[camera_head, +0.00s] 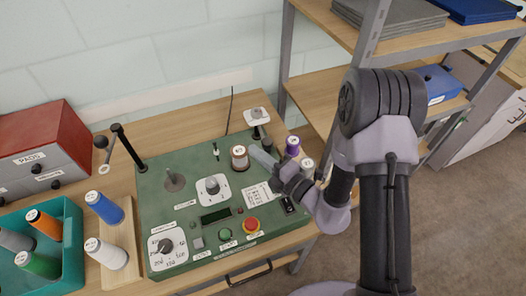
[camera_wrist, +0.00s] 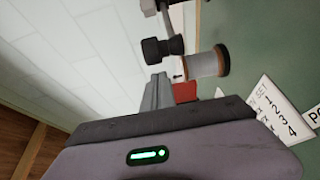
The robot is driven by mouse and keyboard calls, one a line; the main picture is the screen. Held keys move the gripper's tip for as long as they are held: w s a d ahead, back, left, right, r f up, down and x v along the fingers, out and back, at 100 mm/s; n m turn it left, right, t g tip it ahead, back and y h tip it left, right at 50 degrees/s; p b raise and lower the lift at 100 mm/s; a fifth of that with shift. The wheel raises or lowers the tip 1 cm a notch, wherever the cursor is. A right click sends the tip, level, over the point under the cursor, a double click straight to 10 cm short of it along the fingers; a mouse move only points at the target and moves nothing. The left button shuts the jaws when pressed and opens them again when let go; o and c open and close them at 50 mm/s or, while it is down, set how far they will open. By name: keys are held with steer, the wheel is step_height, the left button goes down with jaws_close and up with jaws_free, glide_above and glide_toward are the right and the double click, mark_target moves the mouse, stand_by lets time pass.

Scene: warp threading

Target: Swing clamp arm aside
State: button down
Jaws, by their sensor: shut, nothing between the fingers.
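My gripper (camera_head: 264,158) is over the right part of the green machine panel (camera_head: 205,178), its shut fingers pointing left and up in the head view. The fingers also show in the wrist view (camera_wrist: 157,92), with nothing between them. A brown-ended spool (camera_head: 240,158) stands just left of the fingertips; it shows in the wrist view (camera_wrist: 205,65). A black knob-like part (camera_wrist: 162,48) is beyond the fingers, and a small red block (camera_wrist: 185,92) is beside them. I cannot tell for certain which part is the clamp arm. Contact with the fingers is unclear.
A black post (camera_head: 128,147) leans up at the panel's rear left. A dial (camera_head: 167,246), a red button (camera_head: 251,224) and a purple spool (camera_head: 292,146) are around the panel. A teal tray (camera_head: 72,238) of spools is at left; shelving (camera_head: 335,100) stands at right.

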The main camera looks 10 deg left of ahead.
mark_target(272, 141)
steer(key=shift+w+d, duration=0.4)
steer(key=shift+d, duration=0.3)
steer(key=w+d+n+g, duration=0.1)
steer(key=w+d+n+g+y+p, duration=0.1)
steer(key=d+g, duration=0.1)
steer(key=w+d+n+g+y+p, duration=0.1)
steer(key=d, duration=0.1)
steer(key=shift+d+g, duration=0.25)
steer(key=shift+g, duration=0.05)
